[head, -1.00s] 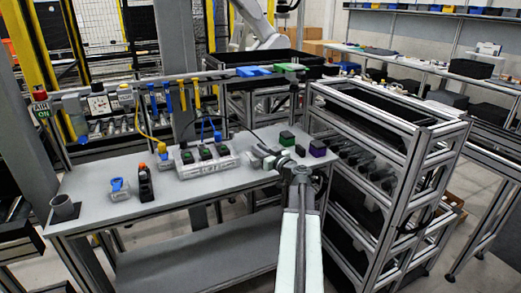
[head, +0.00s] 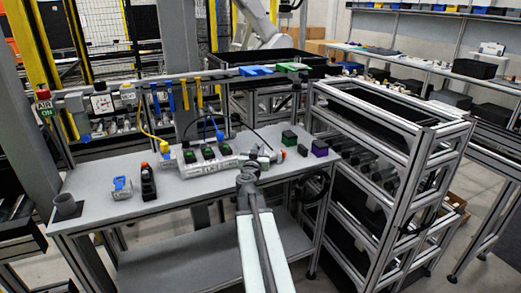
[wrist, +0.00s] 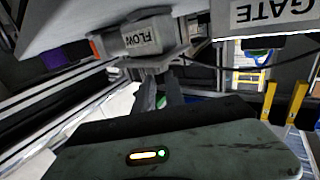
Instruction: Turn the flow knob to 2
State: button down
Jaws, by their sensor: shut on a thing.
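The flow unit is a pale block labelled FLOW (wrist: 142,38) with an orange-red end, seen near the top of the wrist view. In the head view the same flow unit (head: 264,153) sits at the right part of the bench, partly behind my arm. My gripper (wrist: 160,88) reaches up to the grey part under the FLOW block and is shut on it, which I take for the flow knob (wrist: 150,62). In the head view my gripper (head: 247,173) is at the bench's front edge, its fingertips largely hidden. No knob scale or pointer is readable.
A pale block labelled GATE (wrist: 272,11) is beside the flow unit. The bench (head: 175,190) also bears a switch block (head: 205,166), a black-and-orange bottle (head: 147,182), a blue-topped item (head: 122,187), and green and purple boxes. A metal rack (head: 385,150) stands close on the right.

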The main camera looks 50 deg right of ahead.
jog(key=shift+m+g+h, duration=0.5)
jog(key=shift+m+g, duration=0.1)
jog(key=shift+g, duration=0.2)
jog(key=c, duration=1.4)
grip_release()
jog(key=shift+d, duration=0.1)
